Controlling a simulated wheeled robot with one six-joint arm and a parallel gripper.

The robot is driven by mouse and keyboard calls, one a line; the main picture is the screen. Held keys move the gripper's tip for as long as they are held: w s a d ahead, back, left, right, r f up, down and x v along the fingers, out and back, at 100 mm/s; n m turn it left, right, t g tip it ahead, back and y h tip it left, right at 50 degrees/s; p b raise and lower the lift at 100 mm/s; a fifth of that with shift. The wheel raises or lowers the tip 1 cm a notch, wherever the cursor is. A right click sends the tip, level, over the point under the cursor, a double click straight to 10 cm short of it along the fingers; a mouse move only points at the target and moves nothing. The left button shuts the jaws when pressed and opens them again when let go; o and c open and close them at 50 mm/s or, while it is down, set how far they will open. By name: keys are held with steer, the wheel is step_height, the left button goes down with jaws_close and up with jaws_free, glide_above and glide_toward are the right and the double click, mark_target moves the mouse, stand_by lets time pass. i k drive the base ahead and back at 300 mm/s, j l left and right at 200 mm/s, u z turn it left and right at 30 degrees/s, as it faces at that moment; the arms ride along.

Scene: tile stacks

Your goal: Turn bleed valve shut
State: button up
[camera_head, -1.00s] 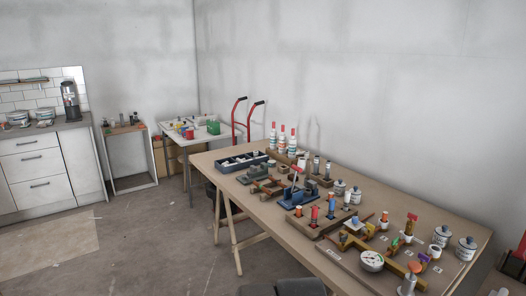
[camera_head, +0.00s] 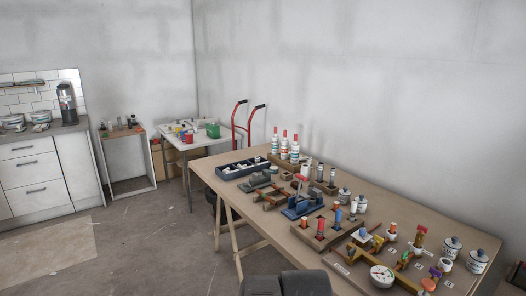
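A board with yellow pipework (camera_head: 401,286) lies on the near right of the long wooden table (camera_head: 225,187). It carries a round white pressure gauge (camera_head: 382,276), a purple handle (camera_head: 436,272), a green handle (camera_head: 405,256), a red-and-yellow upright fitting (camera_head: 420,236) and an orange-topped fitting (camera_head: 392,231). I cannot tell which of these is the bleed valve or whether it is open or shut. The board's near end is cut off by the bottom edge. My gripper is not visible. Dark grey shapes at the bottom middle seem to be part of my own body.
White jars (camera_head: 478,261) stand right of the pipework. A blue clamp-like device (camera_head: 302,206), a peg block (camera_head: 318,238), a dark tray (camera_head: 243,168) and red-capped bottles (camera_head: 284,146) fill the table. A red hand truck (camera_head: 236,122) stands behind. Floor (camera_head: 150,240) left of the table is clear.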

mark_target(352, 252)
steer(key=z, duration=0.9)
steer(key=i+j+u, duration=0.1)
steer(key=i, duration=0.45)
steer(key=i+j+u, duration=0.1)
steer(key=i, duration=0.4)
